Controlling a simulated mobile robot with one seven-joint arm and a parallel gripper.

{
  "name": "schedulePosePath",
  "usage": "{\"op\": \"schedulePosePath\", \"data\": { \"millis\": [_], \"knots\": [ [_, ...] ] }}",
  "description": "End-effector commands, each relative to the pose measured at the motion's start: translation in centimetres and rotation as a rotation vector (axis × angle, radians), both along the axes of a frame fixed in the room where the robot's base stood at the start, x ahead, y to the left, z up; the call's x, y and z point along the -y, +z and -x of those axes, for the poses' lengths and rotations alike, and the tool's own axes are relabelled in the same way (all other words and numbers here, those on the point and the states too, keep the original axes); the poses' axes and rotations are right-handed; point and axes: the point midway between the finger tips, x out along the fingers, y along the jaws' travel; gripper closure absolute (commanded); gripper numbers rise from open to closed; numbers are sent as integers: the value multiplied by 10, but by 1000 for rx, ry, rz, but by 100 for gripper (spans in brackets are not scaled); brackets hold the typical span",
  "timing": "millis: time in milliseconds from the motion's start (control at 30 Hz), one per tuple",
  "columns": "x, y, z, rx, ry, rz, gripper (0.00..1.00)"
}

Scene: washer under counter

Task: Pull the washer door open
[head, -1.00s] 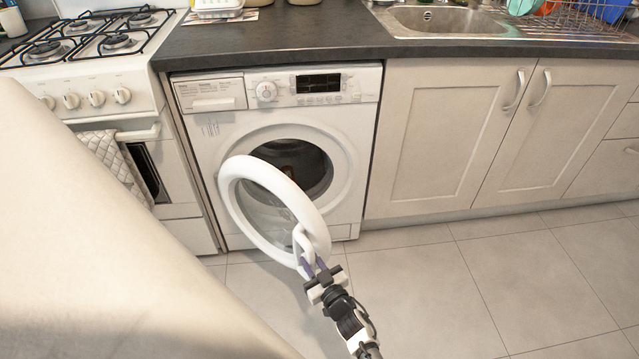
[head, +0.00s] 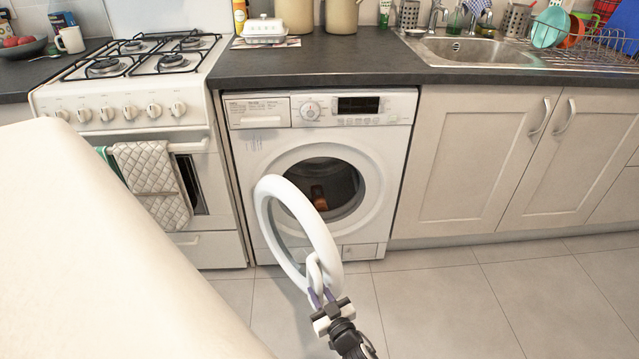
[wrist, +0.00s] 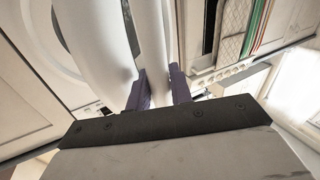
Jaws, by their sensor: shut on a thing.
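The white washer (head: 238,150) stands under the dark counter. Its round door (head: 264,212) is swung well open toward me, hinged on the left, and the dark drum opening (head: 325,188) shows with something orange-brown inside. My gripper (head: 320,297) is shut on the white door handle (head: 314,268) at the door's free edge, low in the head view. In the wrist view, the purple fingers of my gripper (wrist: 160,88) stand on either side of the white handle (wrist: 157,45), with the door ring (wrist: 95,35) beside it.
A white stove (head: 120,110) with a hanging towel (head: 150,185) stands left of the washer. Closed cream cabinets (head: 470,160) are on the right under the sink (head: 470,48). The tiled floor (head: 440,310) at right is clear.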

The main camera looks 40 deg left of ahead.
Motion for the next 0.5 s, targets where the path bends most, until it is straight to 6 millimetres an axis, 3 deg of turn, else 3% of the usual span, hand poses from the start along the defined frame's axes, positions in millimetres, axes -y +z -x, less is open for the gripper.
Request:
{"op": "schedulePosePath", "data": {
  "millis": [400,433,500],
  "knots": [
    [-1,0,1,4,2,1,100],
    [-1,0,1,4,2,1,75],
    [-1,0,1,3,2,0,66]
  ]
}}
